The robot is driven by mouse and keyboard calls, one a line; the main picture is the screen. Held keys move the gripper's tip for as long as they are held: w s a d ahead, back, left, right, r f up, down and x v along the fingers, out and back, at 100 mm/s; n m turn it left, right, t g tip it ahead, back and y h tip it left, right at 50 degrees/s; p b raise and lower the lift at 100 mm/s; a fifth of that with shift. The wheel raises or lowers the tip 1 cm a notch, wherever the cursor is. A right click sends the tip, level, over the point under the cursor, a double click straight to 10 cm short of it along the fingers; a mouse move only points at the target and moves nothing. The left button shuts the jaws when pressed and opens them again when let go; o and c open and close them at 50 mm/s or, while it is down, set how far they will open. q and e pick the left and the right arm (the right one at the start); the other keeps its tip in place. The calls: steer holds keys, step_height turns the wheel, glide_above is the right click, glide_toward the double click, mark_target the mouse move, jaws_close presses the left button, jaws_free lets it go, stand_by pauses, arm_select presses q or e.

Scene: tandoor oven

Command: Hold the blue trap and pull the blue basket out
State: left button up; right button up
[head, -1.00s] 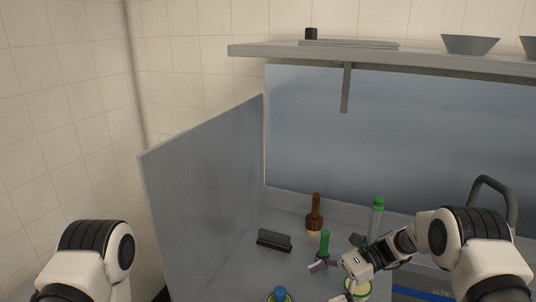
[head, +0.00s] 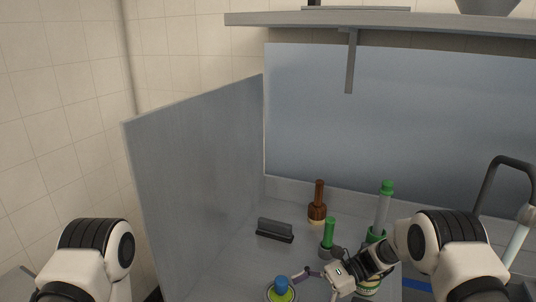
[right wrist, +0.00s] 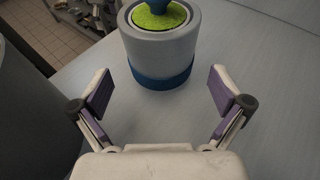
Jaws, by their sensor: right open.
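A grey cylinder with a blue base band (right wrist: 163,75) stands on the counter in the right wrist view. A green disc (right wrist: 158,15) and a blue knob top it. The blue knob also shows at the bottom of the head view (head: 281,284). My right gripper (head: 308,273) is open and empty, just right of the knob in the head view. In the right wrist view the cylinder stands beyond the open fingers (right wrist: 160,95), centred between them and apart from them. My left arm shows at lower left, but its gripper is not clearly in view.
A brown bottle (head: 317,205), a green-handled tool (head: 328,236), a green-topped bottle (head: 383,205) and a black brush-like block (head: 274,230) stand behind. A grey side panel (head: 200,180) rises at left. A tap (head: 485,195) and a blue strip (head: 418,285) are at right.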

mark_target(265, 291)
steer(key=x, duration=0.5)
steer(key=shift+a+f, duration=0.1)
steer(key=shift+a, duration=0.05)
steer(key=shift+c, duration=0.4)
steer(key=c, duration=1)
